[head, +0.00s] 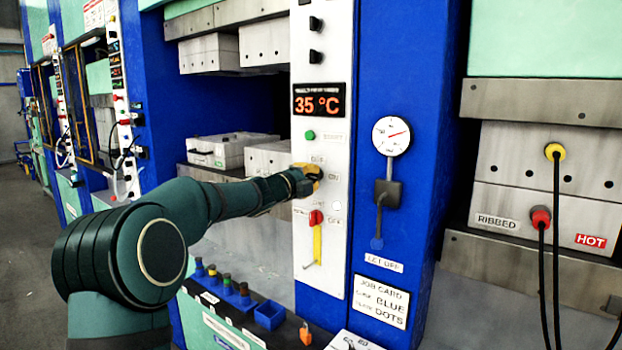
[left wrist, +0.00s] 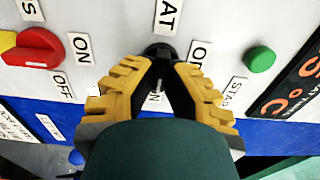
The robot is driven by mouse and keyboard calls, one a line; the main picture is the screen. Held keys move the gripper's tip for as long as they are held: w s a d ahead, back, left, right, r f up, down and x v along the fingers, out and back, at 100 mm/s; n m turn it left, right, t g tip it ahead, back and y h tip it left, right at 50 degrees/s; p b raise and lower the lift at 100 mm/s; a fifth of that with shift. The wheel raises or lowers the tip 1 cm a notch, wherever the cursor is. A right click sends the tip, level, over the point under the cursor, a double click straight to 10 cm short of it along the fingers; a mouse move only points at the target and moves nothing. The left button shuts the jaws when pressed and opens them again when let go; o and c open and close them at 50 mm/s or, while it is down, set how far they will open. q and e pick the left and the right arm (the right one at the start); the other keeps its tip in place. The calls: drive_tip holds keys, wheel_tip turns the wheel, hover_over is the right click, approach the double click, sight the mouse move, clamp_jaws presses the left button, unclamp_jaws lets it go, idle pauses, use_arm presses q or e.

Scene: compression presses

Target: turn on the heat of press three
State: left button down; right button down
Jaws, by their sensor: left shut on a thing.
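The white control panel (head: 336,200) of a press carries a display (head: 319,100) reading 35 °C. My left gripper (head: 312,176) is at this panel, below the green start button (head: 310,135). In the left wrist view my left gripper (left wrist: 163,66) has its yellow fingers closed around a black knob (left wrist: 158,50). A label ending in "AT" (left wrist: 168,17) is beside the knob. The fingers cover most of the knob, so I cannot tell its setting. My right gripper is out of view.
A dial gauge (head: 391,136) is to the right. The plate marked HOT (head: 500,205) is farther right. Plugs and a blue bin (head: 269,315) are below.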

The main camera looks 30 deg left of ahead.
use_arm(q)
drive_tip(key=shift+r, duration=0.1)
drive_tip(key=c, duration=1)
unclamp_jaws()
drive_tip(key=s, duration=0.8)
drive_tip(key=s+a, duration=0.1)
drive_tip(key=s, duration=0.3)
drive_tip(key=shift+w, duration=0.1)
